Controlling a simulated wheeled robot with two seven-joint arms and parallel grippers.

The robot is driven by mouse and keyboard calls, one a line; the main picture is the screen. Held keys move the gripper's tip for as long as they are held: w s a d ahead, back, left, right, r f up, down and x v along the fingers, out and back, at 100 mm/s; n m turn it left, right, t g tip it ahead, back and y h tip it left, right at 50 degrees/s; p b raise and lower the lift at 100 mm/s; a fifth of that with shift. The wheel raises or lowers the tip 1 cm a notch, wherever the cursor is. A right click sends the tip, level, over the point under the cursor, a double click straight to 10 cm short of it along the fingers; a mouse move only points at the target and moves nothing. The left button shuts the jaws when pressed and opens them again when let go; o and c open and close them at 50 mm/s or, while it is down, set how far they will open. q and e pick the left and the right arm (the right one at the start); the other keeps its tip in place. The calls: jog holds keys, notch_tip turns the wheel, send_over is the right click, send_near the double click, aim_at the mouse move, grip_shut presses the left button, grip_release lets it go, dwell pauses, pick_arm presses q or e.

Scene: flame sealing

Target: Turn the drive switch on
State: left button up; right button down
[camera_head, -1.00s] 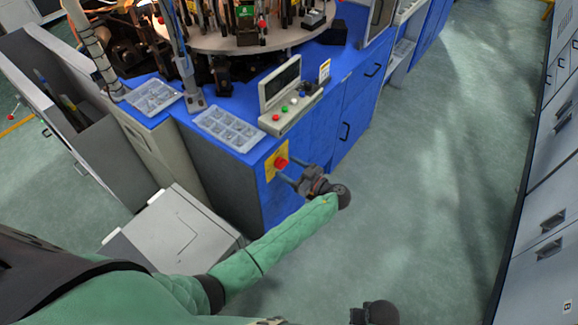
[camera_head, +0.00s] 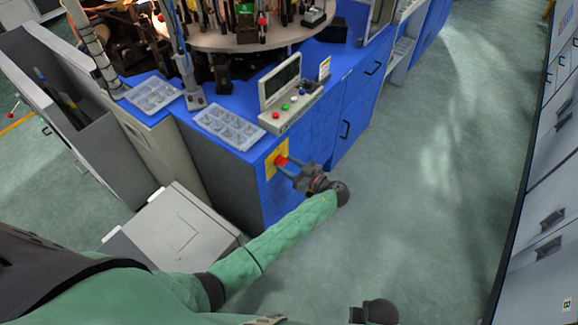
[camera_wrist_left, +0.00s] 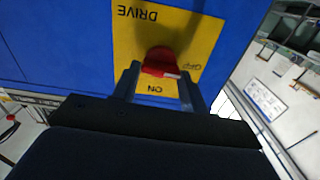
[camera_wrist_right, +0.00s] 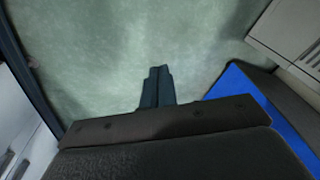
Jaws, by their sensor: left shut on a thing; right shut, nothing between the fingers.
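The drive switch is a red knob (camera_head: 281,160) on a yellow plate (camera_head: 271,165), on the blue cabinet's side near its front corner. In the left wrist view the red knob (camera_wrist_left: 160,62) sits between the fingers, with a white mark on its rim. The plate (camera_wrist_left: 125,40) reads DRIVE, OFF and ON, seen upside down. My left gripper (camera_head: 287,166) is shut on the knob, and it also shows in the left wrist view (camera_wrist_left: 161,80). My right gripper (camera_wrist_right: 157,78) is shut and empty above the floor, away from the switch.
A console with a screen and colored buttons (camera_head: 290,104) stands on the blue worktop, beside a clear tray (camera_head: 228,128). A grey box (camera_head: 175,235) stands on the floor left of my left arm. Open floor lies to the right, before grey cabinets (camera_head: 545,200).

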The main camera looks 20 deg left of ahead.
pick_arm(q)
jog(key=m+b, duration=0.1)
jog(key=m, duration=0.8)
jog(key=shift+w+b, duration=0.15)
jog(key=shift+b, duration=0.15)
pick_arm(e)
notch_tip(320, 180, up, 8)
pick_arm(q)
jog(key=m, duration=0.2)
jog(key=shift+m, duration=0.4)
jog(key=m+p, duration=0.1)
jog(key=m, duration=0.3)
jog(key=shift+w+f+m+p, duration=0.1)
jog(key=shift+m+p, duration=0.2)
jog(key=shift+p, duration=0.1)
jog(key=shift+m, duration=0.7)
pick_arm(e)
notch_tip(320, 180, down, 9)
jog(key=shift+f, duration=0.2)
jog(key=shift+s, duration=0.1)
